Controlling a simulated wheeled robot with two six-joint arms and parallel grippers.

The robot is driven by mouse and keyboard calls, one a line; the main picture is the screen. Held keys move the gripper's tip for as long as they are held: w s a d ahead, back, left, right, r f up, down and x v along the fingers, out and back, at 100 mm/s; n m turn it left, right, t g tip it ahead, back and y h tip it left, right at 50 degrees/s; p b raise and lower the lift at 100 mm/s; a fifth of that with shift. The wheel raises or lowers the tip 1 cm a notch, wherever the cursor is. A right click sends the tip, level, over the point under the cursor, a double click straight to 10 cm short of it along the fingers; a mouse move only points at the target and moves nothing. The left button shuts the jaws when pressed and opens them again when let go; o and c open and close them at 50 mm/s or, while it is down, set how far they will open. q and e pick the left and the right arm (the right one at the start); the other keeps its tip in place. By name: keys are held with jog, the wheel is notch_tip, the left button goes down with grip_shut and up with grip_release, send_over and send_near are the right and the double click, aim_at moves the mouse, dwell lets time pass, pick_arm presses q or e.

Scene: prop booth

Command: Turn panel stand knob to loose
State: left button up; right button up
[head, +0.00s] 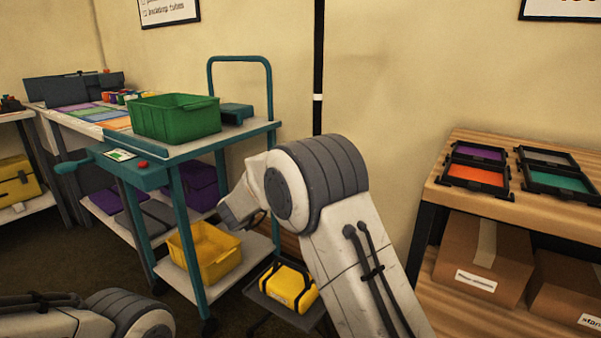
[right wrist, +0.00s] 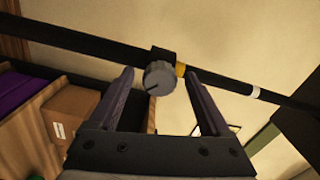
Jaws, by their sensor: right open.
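The panel stand is a black upright pole (head: 318,60) with a white band, against the wall. In the right wrist view its pole (right wrist: 90,45) runs slantwise across the picture. A grey ribbed round knob (right wrist: 158,77) sits on a black collar on the pole, beside a small yellow mark (right wrist: 181,69). My right gripper (right wrist: 159,74) is open, its two fingers on either side of the knob with gaps showing. The knob's face carries a dark pointer line. In the head view my right arm hides the knob. My left gripper is out of view; only part of its arm shows.
A teal cart (head: 178,225) with a green bin (head: 176,117) and a yellow bin (head: 207,250) stands left of the pole. A wooden shelf (head: 425,195) with trays and cardboard boxes stands to the right. A yellow case (head: 289,284) sits low near my right arm.

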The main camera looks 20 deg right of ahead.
jog(key=p+v, duration=0.2)
jog(key=v, duration=0.8)
jog(key=shift+s+a, duration=0.2)
